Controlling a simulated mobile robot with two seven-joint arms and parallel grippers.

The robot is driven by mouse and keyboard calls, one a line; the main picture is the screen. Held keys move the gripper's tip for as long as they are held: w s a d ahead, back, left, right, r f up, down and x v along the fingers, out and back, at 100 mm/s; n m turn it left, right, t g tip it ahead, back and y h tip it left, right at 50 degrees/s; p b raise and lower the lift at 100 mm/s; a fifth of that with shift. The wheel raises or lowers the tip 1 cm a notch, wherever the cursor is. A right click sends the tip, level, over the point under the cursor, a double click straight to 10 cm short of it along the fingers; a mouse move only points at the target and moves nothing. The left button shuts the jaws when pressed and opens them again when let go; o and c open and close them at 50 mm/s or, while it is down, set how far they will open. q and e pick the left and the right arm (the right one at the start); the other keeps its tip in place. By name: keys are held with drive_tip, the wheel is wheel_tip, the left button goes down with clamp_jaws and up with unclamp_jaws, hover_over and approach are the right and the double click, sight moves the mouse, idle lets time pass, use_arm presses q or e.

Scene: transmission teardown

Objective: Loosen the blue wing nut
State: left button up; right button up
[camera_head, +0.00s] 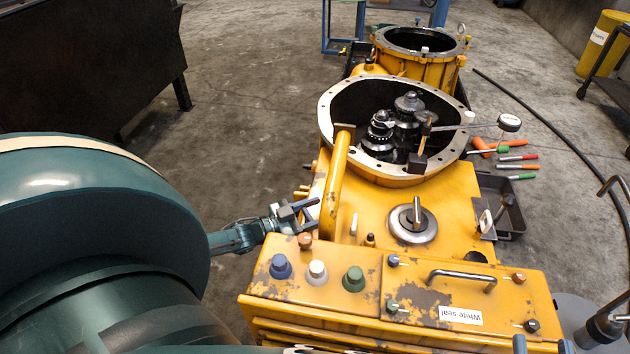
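The small blue wing nut (393,260) sits at the upper left corner of the yellow cover plate (455,296) on the front of the gearbox. A larger blue knob (281,266) stands further left on the same yellow box.
White (317,272) and green (353,279) knobs stand beside the blue knob. A metal handle (462,278) and a "White seal" label are on the cover plate. The open housing (335,128) with gears stands behind. Several hand tools (516,167) lie at the right.

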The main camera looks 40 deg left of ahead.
idle(0.5)
use_arm(q)
drive_tip(key=o, duration=1)
